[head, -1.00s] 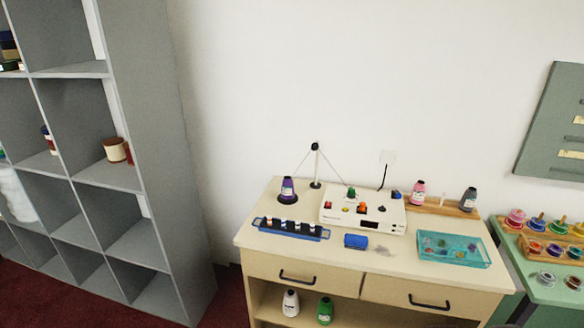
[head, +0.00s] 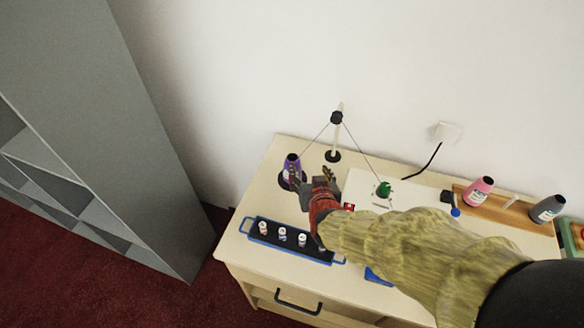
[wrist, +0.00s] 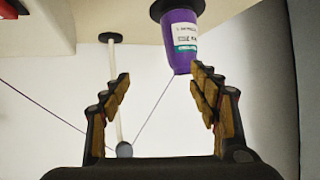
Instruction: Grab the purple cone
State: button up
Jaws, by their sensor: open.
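The purple cone (head: 292,166) stands on a dark round base at the back left of the counter, partly hidden by my gripper in the head view. In the wrist view the cone (wrist: 181,42) appears upside down, with a white and teal label, right of centre and close to the right fingertip. My gripper (head: 312,177) is open and empty beside the cone. In the wrist view its padded fingers (wrist: 160,78) are spread apart, and the cone is not clearly between them.
A thin post (head: 335,135) with two threads rises just right of the cone. A blue tray (head: 252,236) of small spools lies in front. A white machine (head: 358,187) with a green spool (head: 384,188) is partly behind my arm. Pink (head: 478,190) and grey (head: 547,208) cones stand right.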

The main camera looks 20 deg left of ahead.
jog(key=shift+n+t+y, duration=0.3)
jog(key=shift+t, duration=0.2)
jog(key=a+f, duration=0.1)
jog(key=a, duration=0.1)
jog(key=s+a+f, duration=0.1)
jog(key=a+f, duration=0.1)
jog(key=shift+s+a+f, duration=0.15)
jog(key=shift+a+f, duration=0.05)
jog(key=shift+f, duration=0.05)
jog(key=x, duration=0.2)
jog(key=b+x, duration=0.1)
jog(key=x, duration=0.1)
jog(key=b+x, duration=0.1)
jog(key=x, duration=0.1)
jog(key=shift+d+f, duration=0.25)
jog(key=shift+w+a+f, duration=0.15)
jog(key=shift+w+a, duration=0.15)
jog(key=shift+w, duration=0.3)
jog(key=shift+c, duration=1.4)
jog(key=c, duration=1.1)
